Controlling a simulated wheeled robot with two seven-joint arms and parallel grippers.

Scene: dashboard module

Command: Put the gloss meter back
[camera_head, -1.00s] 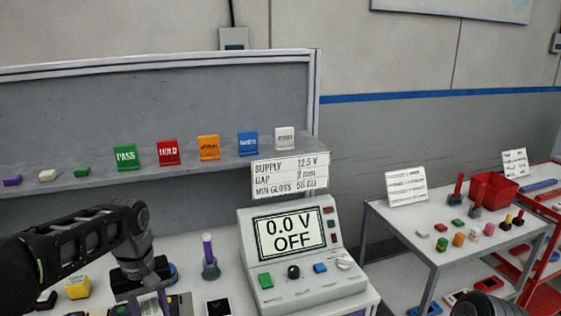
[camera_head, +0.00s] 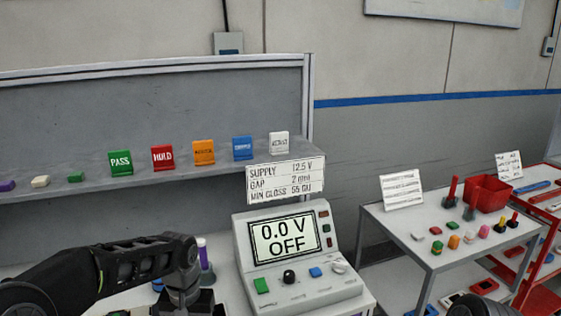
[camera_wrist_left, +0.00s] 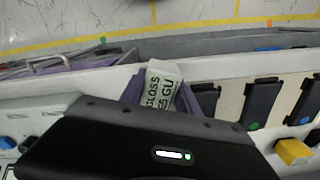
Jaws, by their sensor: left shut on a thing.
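In the left wrist view, my left gripper (camera_wrist_left: 160,95) is shut on a small white-faced block with dark text reading GLOSS and GU, which looks like the gloss meter (camera_wrist_left: 160,85). Its lower part is hidden by the gripper body. In the head view, my left wrist is low at the left of the power supply (camera_head: 290,245); the fingertips and the meter cannot be made out there.
Dark pieces with coloured dots (camera_wrist_left: 260,100) and a yellow block (camera_wrist_left: 293,152) lie beside the held meter. Coloured signs, including a green PASS (camera_head: 120,162), line the shelf. A side table (camera_head: 385,228) stands at right.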

